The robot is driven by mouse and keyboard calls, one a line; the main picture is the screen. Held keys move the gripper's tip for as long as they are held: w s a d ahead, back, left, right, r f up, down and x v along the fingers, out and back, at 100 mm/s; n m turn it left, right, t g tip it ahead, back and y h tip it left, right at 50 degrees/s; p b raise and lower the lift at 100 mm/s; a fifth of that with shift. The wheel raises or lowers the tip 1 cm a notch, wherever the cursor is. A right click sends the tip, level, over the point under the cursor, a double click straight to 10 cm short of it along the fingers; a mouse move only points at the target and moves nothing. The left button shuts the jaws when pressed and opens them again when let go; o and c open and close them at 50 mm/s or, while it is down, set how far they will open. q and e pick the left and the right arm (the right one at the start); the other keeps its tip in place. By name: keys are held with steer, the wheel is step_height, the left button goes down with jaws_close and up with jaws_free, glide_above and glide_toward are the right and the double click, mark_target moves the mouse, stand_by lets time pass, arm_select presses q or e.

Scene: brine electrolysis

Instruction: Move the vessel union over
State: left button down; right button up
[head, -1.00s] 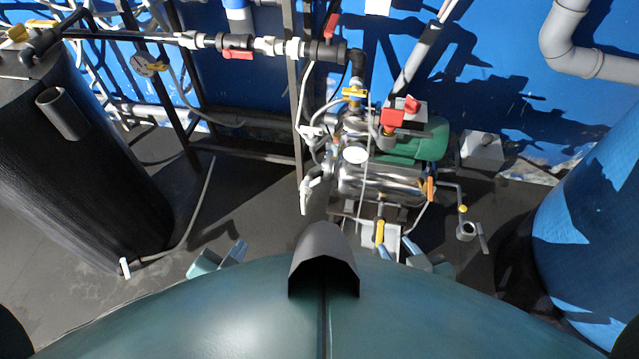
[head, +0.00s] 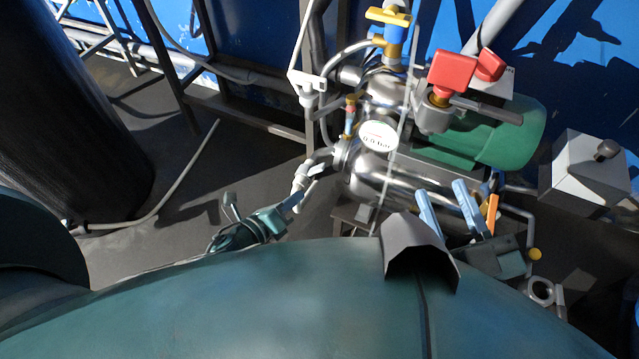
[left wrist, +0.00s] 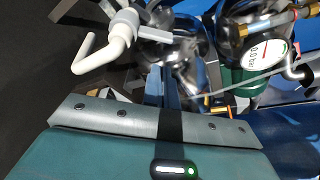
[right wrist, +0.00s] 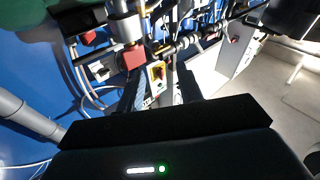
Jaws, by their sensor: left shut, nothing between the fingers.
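The likely vessel union is the pale grey collar on the white elbow pipe (head: 302,178), at the left end of the shiny steel vessel (head: 375,183). In the left wrist view the collar (left wrist: 124,24) and its bent white pipe are at the upper left, beyond my fingers. My left gripper (head: 297,197) is shut and empty, its tips just below the elbow pipe in the head view; contact cannot be told. My right gripper (head: 440,187) is open and empty in front of the vessel's right part. In the right wrist view its dark fingers (right wrist: 160,90) stand apart.
A red-handled valve (head: 452,72) and a yellow-handled valve (head: 388,17) rise above the vessel. A green cylinder (head: 510,135) lies behind it. A grey box (head: 590,170) stands right.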

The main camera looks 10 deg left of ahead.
mark_target(317, 170)
arm_select(q)
steer(key=b+x, duration=0.2)
steer(key=x, duration=0.7)
steer(key=shift+w+b, duration=0.25)
steer(key=shift+b, duration=0.15)
arm_select(e)
steer(key=shift+a+m+y, duration=0.3)
